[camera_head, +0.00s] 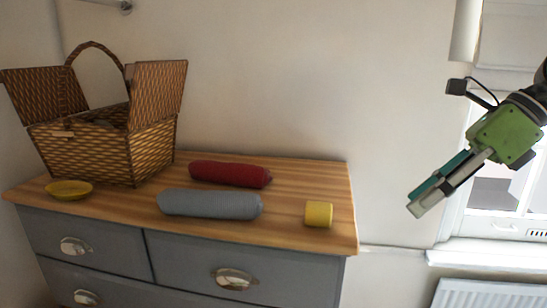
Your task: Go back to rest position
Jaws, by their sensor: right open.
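My right gripper (428,196) is in the air at the right of the head view, in front of the wall and window. Its fingers point down and left, clear of the dresser, and nothing shows between them. My left gripper does not show. The dresser (300,178) has a wooden top. On it lie a dark red ribbed roll (230,174), a grey ribbed roll (210,204) in front of it, and a short yellow cylinder (319,214) near the right end.
An open wicker basket (105,155) with raised lids and a handle stands at the dresser's left. A small yellow bowl (69,189) sits in front of it. A window (507,190) and a radiator (490,293) are at the right. The space between dresser and gripper is clear.

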